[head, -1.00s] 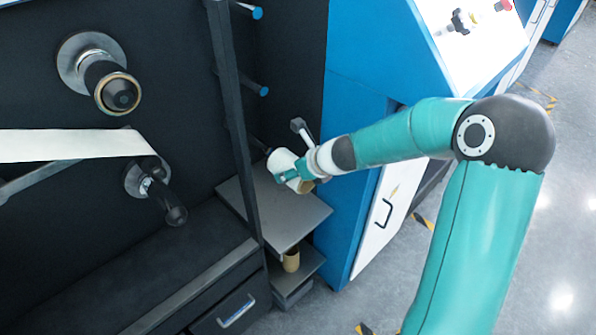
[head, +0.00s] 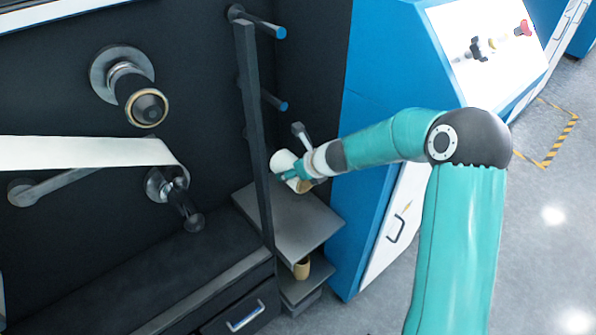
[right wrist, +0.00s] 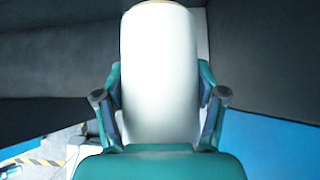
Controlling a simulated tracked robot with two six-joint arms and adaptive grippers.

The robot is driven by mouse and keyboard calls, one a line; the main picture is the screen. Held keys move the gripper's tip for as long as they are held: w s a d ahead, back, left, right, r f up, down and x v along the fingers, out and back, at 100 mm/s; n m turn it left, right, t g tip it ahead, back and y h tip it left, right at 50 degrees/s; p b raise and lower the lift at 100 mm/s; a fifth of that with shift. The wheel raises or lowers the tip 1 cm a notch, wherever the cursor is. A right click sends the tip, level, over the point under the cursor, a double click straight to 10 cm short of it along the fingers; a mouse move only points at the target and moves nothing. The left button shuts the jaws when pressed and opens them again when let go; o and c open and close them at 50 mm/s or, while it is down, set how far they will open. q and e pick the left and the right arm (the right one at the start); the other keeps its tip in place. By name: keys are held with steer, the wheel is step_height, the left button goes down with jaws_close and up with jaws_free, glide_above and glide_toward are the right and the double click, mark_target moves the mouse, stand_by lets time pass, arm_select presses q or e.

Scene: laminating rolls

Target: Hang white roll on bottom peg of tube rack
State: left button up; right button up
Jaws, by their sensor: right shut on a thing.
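The white roll (head: 282,160) is in my right gripper (head: 291,174), just right of the tube rack's dark upright post (head: 254,130). In the right wrist view the white roll (right wrist: 160,70) stands between the fingers of my right gripper (right wrist: 160,88), which is shut on it. The rack's top peg (head: 265,25) and middle peg (head: 273,100) are bare with blue tips. The bottom peg is mostly hidden behind the post and roll, so I cannot tell whether it enters the roll. My left gripper is out of view.
A grey shelf (head: 300,225) lies below the roll, with a brown tube (head: 302,268) on a lower ledge. A blue cabinet (head: 375,110) stands close on the right. Machine rollers (head: 140,100) and a white web (head: 80,152) are at left.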

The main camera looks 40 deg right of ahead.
mark_target(267, 144)
steer(key=shift+w+a+r+p, duration=0.1)
steer(key=shift+w+p, duration=0.9)
steer(key=shift+w, duration=0.3)
steer(key=shift+w+a+p, duration=0.1)
steer(key=shift+w+p, duration=0.9)
steer(key=shift+w, duration=0.25)
steer(key=w+p, duration=0.3)
steer(key=shift+a, duration=0.15)
steer(key=w+p, duration=0.2)
steer(key=p, duration=0.2)
steer(key=shift+w, duration=0.4)
steer(key=w+p, duration=0.1)
steer(key=p, duration=0.3)
steer(key=shift+w+a, duration=0.1)
steer(key=shift+w, duration=0.3)
steer(key=shift+w+p, duration=0.3)
steer(key=shift+p, duration=0.7)
steer(key=o, duration=1.3)
steer(key=shift+a, duration=0.1)
steer(key=shift+o, duration=0.2)
